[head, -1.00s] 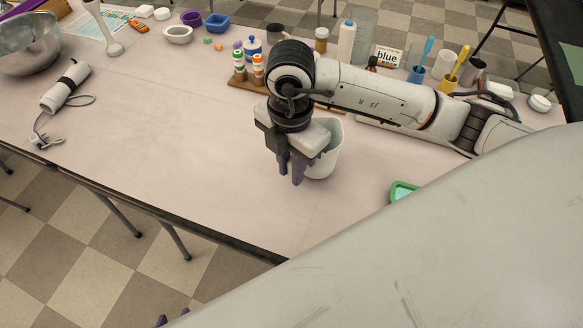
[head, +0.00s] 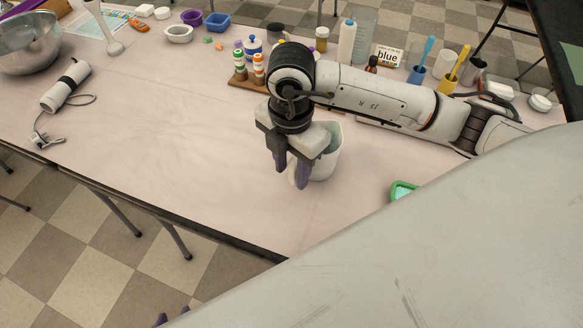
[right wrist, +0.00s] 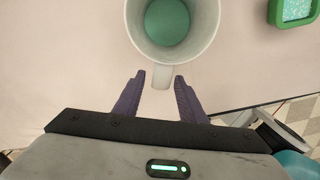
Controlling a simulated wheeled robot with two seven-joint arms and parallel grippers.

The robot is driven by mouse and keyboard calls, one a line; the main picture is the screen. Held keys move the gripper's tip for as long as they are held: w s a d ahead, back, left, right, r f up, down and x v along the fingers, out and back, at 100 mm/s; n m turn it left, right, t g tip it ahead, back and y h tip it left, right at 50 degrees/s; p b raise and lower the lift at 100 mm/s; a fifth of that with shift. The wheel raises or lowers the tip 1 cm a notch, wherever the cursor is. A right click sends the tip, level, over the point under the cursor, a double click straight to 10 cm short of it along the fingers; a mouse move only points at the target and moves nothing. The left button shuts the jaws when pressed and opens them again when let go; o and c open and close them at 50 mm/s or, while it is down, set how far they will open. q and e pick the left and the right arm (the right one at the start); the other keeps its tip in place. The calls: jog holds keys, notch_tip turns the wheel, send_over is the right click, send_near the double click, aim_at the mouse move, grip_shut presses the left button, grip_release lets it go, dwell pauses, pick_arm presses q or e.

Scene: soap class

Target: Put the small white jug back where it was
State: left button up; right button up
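The small white jug (head: 327,160) stands upright on the table, partly hidden behind my right gripper (head: 290,182) in the head view. In the right wrist view the jug (right wrist: 208,30) is seen from above, with green-teal contents inside. Its handle (right wrist: 162,77) points toward my right gripper (right wrist: 160,78) and lies between the two purple fingertips. The fingers are apart, with a gap on each side of the handle. Only the purple fingertips of my left gripper (head: 173,317) show at the bottom edge of the head view, apart from each other.
A green tray (head: 402,190) lies right of the jug. Paint bottles on a wooden rack (head: 240,82) stand behind it. The table's left middle (head: 170,130) is clear.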

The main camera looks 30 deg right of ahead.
notch_tip(320, 180, up, 10)
jog(key=shift+r+p, duration=0.1)
jog(key=shift+p, duration=0.25)
jog(key=shift+a+r, duration=0.1)
jog(key=shift+r, duration=0.55)
